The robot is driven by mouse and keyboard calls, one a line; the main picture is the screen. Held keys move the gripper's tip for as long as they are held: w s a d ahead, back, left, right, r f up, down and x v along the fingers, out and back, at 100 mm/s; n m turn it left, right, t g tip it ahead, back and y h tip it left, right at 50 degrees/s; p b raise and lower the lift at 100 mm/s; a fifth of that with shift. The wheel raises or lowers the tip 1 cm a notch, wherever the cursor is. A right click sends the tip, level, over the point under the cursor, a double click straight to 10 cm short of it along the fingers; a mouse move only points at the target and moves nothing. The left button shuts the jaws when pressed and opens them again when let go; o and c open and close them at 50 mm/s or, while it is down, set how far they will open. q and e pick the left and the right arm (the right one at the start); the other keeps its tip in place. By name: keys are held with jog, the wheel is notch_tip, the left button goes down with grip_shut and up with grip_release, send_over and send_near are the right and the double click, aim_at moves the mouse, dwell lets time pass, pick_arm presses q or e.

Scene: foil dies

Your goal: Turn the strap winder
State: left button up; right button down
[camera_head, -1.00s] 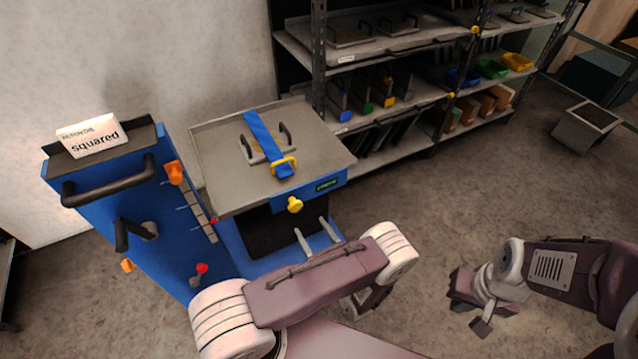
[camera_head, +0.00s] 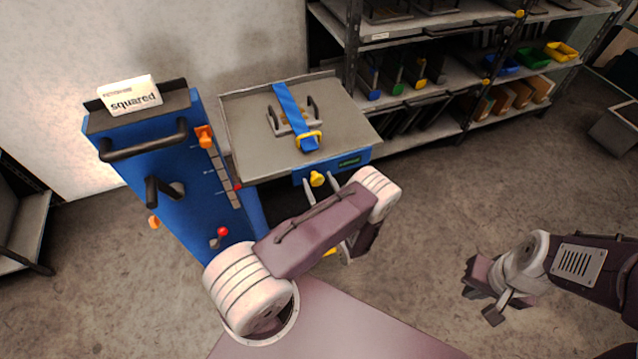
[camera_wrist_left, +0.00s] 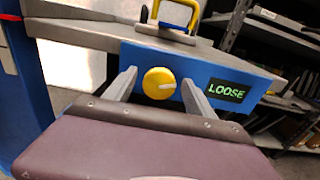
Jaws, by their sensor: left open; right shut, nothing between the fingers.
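The strap winder is a yellow round knob (camera_head: 317,179) on the blue front of the cart's tray; it also shows in the left wrist view (camera_wrist_left: 159,83). A blue strap (camera_head: 291,108) runs over the die's handles to a yellow buckle (camera_head: 309,141). The small display (camera_wrist_left: 227,92) beside the knob reads "LOOSE". My left gripper (camera_head: 322,185) is open, one finger on each side of the knob in the left wrist view (camera_wrist_left: 159,91). I cannot tell whether the fingers reach around it or touch it. My right gripper (camera_head: 487,297) is shut and empty, over the floor at right.
The blue cart column (camera_head: 165,165) with handle, crank and levers stands left of the tray (camera_head: 350,113). A sign (camera_head: 130,96) reading "squared" sits on top. Shelves (camera_head: 430,93) with dies and bins stand behind right. Floor at right is open.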

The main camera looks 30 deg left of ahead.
pick_arm(q)
jog(key=c, duration=1.3)
jog(key=shift+m, duration=0.4)
jog(key=m, duration=0.5)
jog(key=shift+d+f+m+b, duration=0.1)
jog(key=shift+m+b, duration=0.2)
jog(key=shift+m, duration=0.1)
jog(key=m, duration=0.5)
jog(key=shift+w, duration=0.1)
jog(key=shift+m, duration=0.3)
jog(key=o, duration=1.3)
